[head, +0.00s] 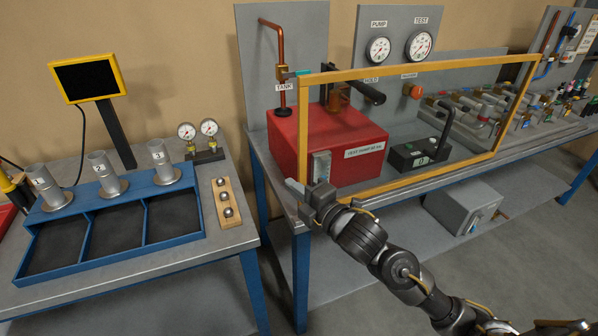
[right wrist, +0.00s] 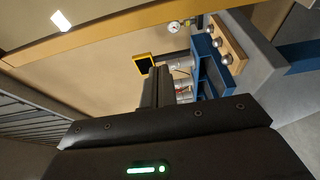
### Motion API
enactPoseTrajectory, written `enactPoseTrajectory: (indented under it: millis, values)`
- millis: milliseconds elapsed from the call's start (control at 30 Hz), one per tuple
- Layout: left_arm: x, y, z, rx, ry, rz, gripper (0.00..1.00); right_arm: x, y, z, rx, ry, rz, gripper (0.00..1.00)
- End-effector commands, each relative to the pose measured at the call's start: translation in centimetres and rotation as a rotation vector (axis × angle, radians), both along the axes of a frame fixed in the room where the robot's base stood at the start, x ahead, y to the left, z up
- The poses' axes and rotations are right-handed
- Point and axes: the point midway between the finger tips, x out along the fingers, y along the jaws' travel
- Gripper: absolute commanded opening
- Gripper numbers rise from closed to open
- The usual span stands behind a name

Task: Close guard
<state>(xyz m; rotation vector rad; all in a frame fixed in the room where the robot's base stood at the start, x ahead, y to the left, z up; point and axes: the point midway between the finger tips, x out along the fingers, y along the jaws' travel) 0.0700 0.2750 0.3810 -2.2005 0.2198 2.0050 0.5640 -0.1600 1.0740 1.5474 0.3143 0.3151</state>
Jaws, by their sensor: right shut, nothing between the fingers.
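The guard (head: 420,67) is a clear panel in a yellow frame. In the head view it stands upright in front of the red test pump (head: 345,130) and the black unit (head: 418,155). My right gripper (head: 294,188) is shut and empty at the guard's lower left corner. I cannot tell whether it touches the frame. In the right wrist view, the shut fingers (right wrist: 157,86) point away from the camera, and a yellow frame bar (right wrist: 120,37) crosses above them. My left gripper is not in view.
On the left, a table holds a blue tray (head: 88,228) with metal cylinders, a wooden block (head: 222,203) with steel balls, and a yellow-edged screen (head: 87,79). A gap separates it from the pump bench (head: 290,207). Pipes and valves stand at the right.

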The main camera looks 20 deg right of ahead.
Motion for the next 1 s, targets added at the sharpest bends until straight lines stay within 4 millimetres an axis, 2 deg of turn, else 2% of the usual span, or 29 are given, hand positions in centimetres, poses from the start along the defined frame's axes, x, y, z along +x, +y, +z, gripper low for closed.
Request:
enactPoseTrajectory:
  millis: [200, 233, 300, 500, 1000]
  values:
    - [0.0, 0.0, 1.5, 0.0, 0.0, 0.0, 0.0, 4.1, 1.8, 0.3, 0.002, 0.001, 0.0, 0.0]
    - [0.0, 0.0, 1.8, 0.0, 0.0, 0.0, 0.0, 4.3, 1.4, 0.3, -0.003, 0.001, -0.003, 0.0]
    - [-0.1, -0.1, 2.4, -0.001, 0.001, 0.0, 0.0, 4.2, 0.0, 0.3, -0.006, 0.002, -0.003, 0.0]
    - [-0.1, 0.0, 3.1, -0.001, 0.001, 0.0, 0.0, 4.3, -1.9, 0.1, -0.001, 0.002, -0.002, 0.0]
    - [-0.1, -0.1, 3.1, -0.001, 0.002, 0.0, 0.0, 4.3, -2.3, -0.1, 0.0, 0.001, 0.001, 0.0]
